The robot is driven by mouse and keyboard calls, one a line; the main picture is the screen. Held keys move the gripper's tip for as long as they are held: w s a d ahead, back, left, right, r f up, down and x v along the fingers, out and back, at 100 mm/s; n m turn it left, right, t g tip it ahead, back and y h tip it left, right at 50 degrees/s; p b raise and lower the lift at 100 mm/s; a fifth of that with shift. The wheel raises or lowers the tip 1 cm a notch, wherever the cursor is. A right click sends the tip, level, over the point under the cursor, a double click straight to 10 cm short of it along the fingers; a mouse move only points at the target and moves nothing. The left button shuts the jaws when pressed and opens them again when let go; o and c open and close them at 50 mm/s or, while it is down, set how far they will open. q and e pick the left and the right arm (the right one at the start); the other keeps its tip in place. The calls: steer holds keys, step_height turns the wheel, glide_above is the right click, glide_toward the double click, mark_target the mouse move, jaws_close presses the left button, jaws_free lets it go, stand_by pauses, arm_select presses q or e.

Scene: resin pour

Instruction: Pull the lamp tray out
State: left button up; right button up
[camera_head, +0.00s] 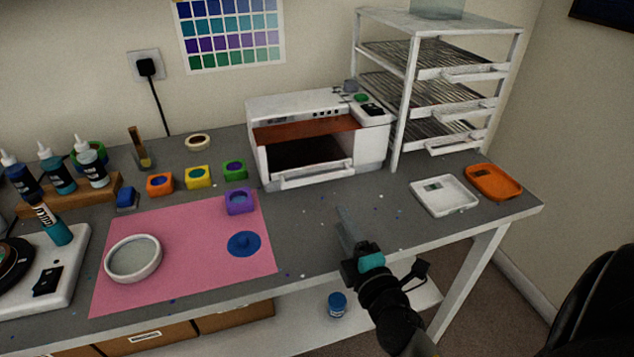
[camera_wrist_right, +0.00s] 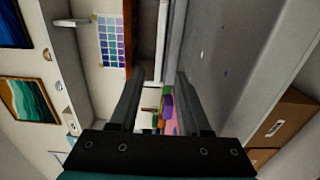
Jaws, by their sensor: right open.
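The white lamp (camera_head: 376,144) stands at the back of the grey table, with a reddish-brown window above a dark opening. The lamp tray's white front bar handle (camera_head: 315,174) sits low across its front; how far the tray is in or out is hard to tell. My right gripper (camera_head: 344,222) is open and empty, in front of the lamp and apart from the handle. In the right wrist view its two fingers (camera_wrist_right: 160,85) frame the table, and a white edge and brown panel of the lamp (camera_wrist_right: 146,45) show beyond them. My left gripper is not in view.
A white rack (camera_head: 401,100) stands right of the lamp. Table before the lamp is mostly clear.

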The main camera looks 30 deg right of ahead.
mark_target(319, 180)
steer(key=x, duration=1.4)
steer(key=shift+w+d, duration=0.2)
steer(key=shift+w, duration=0.15)
jaws_close()
stand_by(0.9)
